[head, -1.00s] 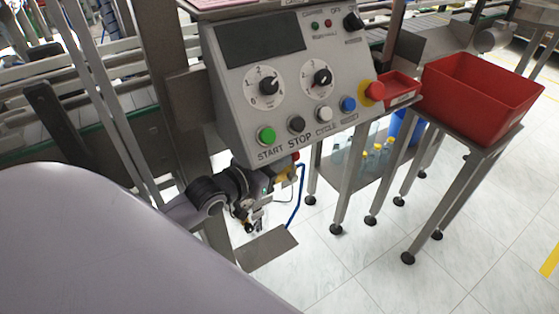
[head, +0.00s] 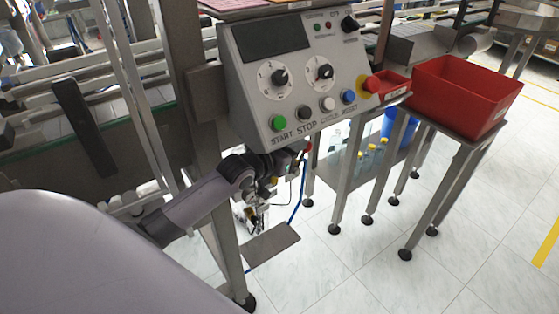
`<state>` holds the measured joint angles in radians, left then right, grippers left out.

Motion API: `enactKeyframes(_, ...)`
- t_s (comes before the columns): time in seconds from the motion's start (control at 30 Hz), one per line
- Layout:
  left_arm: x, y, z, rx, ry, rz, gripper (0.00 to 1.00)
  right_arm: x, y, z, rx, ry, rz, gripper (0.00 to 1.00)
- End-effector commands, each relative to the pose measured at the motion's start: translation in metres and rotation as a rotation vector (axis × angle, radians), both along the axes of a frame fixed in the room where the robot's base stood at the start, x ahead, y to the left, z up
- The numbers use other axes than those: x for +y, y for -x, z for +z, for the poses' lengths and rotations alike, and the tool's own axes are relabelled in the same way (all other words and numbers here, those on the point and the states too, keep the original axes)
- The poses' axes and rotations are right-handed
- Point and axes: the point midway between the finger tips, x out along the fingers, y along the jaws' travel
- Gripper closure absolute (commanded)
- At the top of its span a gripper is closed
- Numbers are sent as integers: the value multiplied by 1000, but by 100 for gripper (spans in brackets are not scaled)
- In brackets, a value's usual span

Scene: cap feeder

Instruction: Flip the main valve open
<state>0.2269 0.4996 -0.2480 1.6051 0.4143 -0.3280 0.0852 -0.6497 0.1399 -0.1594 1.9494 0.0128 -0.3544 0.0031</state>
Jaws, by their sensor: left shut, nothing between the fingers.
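The main valve is a small fitting with a red part (head: 307,147) below the right side of the control panel, with a blue hose running down from it. My left arm comes in from the left under the panel. My left gripper (head: 274,180) is shut and empty, just left of and slightly below the red part. The small, crowded picture does not show whether it touches the valve, or which way the handle is turned. My right gripper is out of view.
The grey control panel (head: 302,85) with knobs and buttons overhangs my left wrist. A small metal plate (head: 270,244) sits below. Steel legs and a red bin (head: 462,95) stand to the right. Open floor lies at the lower right.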

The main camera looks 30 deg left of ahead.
Motion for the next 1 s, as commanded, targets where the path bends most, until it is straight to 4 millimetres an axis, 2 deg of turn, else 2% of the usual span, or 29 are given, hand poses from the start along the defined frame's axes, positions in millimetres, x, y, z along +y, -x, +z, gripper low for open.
enactKeyframes(0.1, -4, -16, 3, 0, 2, 0, 100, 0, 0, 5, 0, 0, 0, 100)
enactKeyframes(0.33, -12, -37, 3, 47, -20, -1, 100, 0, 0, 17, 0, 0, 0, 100)
enactKeyframes(0.43, -16, -45, -1, 133, -55, -1, 100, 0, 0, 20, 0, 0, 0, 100)
enactKeyframes(0.87, -28, -74, -27, 131, -52, 0, 100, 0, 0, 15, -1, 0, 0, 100)
enactKeyframes(1.0, -30, -81, -32, 232, -95, 1, 100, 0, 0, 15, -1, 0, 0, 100)
